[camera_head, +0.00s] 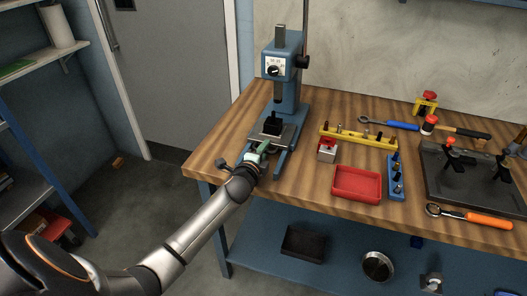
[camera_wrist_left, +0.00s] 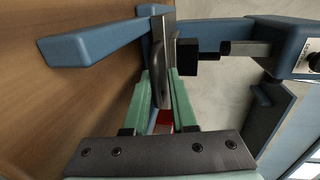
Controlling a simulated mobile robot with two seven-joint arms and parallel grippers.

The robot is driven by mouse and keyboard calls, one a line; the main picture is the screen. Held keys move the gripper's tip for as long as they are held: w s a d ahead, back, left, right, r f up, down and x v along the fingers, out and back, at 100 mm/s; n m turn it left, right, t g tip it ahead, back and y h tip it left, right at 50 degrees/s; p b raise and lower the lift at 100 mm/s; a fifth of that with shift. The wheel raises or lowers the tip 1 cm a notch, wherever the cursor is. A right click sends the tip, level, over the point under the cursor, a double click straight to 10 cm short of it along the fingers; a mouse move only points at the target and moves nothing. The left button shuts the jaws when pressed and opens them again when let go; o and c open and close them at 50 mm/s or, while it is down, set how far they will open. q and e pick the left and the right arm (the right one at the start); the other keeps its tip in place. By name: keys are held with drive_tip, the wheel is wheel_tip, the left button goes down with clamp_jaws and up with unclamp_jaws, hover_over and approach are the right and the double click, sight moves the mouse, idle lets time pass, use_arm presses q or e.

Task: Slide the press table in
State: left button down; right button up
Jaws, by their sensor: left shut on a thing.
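The blue arbor press (camera_head: 284,58) stands at the back left of the wooden bench. Its press table (camera_head: 286,135) is a grey plate low between the blue base legs, with a black block (camera_head: 272,125) on it below the ram. My left gripper (camera_head: 262,149) is at the table's front edge. In the left wrist view my green fingers (camera_wrist_left: 160,95) are shut on a grey upright handle (camera_wrist_left: 163,70) at the table's front. The table's rear part is hidden by the press. My right gripper is not in view.
A dark plate (camera_head: 470,198) and hand tools lie farther right.

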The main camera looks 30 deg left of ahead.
use_arm(q)
drive_tip(key=c, duration=1.1)
unclamp_jaws()
drive_tip(key=shift+s+d+f, duration=0.15)
drive_tip(key=shift+f, duration=0.45)
drive_tip(key=shift+o, duration=0.9)
drive_tip(key=shift+r, duration=0.15)
drive_tip(key=v, duration=1.2)
drive_tip(key=shift+r, duration=0.3)
drive_tip(key=shift+s, duration=0.15)
drive_tip(key=shift+c, duration=0.3)
